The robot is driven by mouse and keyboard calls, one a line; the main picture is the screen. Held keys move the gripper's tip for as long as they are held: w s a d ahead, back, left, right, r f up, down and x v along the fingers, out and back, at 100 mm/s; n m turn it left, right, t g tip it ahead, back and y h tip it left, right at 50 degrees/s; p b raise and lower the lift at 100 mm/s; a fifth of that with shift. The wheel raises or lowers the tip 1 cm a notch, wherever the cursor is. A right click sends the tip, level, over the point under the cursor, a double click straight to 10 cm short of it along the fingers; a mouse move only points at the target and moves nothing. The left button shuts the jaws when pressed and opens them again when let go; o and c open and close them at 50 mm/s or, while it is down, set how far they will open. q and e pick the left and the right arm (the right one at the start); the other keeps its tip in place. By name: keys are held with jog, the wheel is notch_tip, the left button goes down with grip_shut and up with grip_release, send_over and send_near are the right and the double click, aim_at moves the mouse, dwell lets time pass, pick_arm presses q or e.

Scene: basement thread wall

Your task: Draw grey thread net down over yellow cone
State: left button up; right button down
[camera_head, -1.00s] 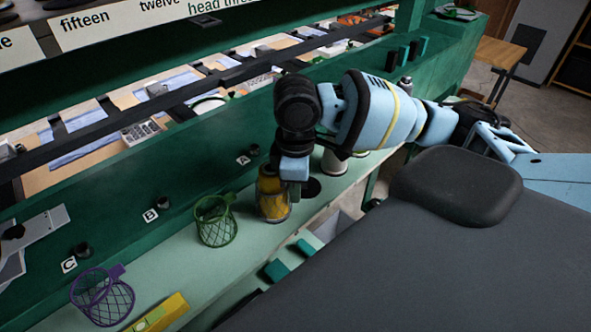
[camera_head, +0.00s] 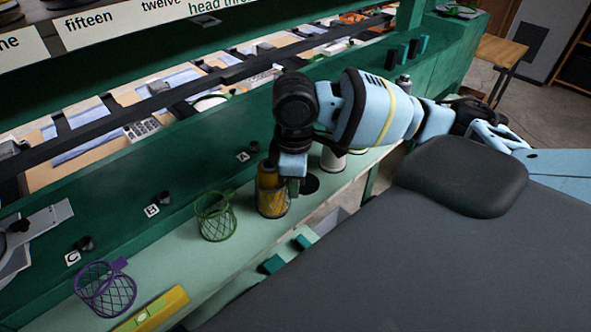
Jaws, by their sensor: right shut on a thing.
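The yellow cone (camera_head: 267,177) stands upright on the pale green shelf below label A. The grey thread net (camera_head: 273,206) shows as a thin mesh around the cone's lower part; its exact edge is too small to make out. My right gripper (camera_head: 292,187) points down close against the right side of the cone. It is shut on the net, though its fingertips are small and partly hidden by the wrist. My left gripper is not in view.
A green net basket (camera_head: 215,218) and a purple one (camera_head: 106,291) stand left along the shelf (camera_head: 180,262). A yellow level (camera_head: 153,308) lies at the front. White cones (camera_head: 333,158) stand behind my right wrist. Dark pegs stick out by labels A, B and C.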

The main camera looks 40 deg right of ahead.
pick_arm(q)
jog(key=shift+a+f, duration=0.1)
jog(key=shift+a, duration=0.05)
pick_arm(e)
jog(key=shift+f, duration=0.1)
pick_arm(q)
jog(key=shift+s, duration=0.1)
pick_arm(e)
jog(key=shift+f, duration=0.3)
jog(key=c, duration=1.3)
grip_release()
notch_tip(320, 180, up, 8)
jog(key=shift+f+p, duration=0.1)
jog(key=shift+p, duration=0.25)
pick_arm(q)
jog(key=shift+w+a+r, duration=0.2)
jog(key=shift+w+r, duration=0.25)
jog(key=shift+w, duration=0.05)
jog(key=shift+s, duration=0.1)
